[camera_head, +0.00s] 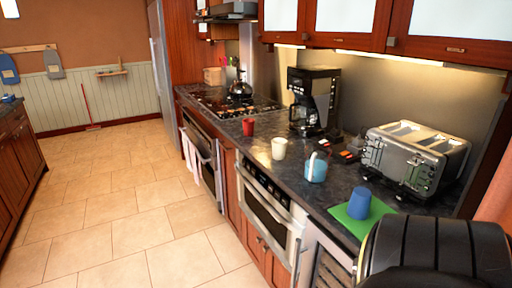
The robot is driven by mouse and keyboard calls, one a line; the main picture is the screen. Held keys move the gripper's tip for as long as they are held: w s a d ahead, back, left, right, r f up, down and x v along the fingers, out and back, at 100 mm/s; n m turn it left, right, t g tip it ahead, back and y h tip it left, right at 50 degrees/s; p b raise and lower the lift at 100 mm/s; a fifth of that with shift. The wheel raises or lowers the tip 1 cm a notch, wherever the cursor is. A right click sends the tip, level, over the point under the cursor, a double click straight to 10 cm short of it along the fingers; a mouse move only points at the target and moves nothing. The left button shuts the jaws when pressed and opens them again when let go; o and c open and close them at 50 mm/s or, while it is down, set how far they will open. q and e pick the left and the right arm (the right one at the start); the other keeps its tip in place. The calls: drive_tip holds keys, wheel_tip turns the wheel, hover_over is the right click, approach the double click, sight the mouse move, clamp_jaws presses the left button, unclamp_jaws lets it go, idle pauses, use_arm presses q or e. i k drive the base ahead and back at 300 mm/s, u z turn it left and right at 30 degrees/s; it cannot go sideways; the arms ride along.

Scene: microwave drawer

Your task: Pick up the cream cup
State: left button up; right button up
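The cream cup (279,149) stands upright on the dark countertop, above the built-in microwave drawer (264,202) and near the counter's front edge. It is apart from the things around it and nothing covers it. Neither my left nor my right gripper shows in the head view, so I cannot see where they are relative to the cup.
A red cup (248,127) stands left of the cream cup, a light-blue jug (317,167) to its right. A coffee maker (322,97) stands behind. A blue cup (360,203) sits on a green mat (346,222) before a toaster (420,152). The tiled floor (130,200) is clear.

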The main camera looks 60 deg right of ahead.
sight(279, 145)
drive_tip(key=z, duration=0.15)
drive_tip(key=i, duration=2.05)
drive_tip(key=z, duration=1.7)
drive_tip(key=i, duration=0.95)
drive_tip(key=z, duration=0.9)
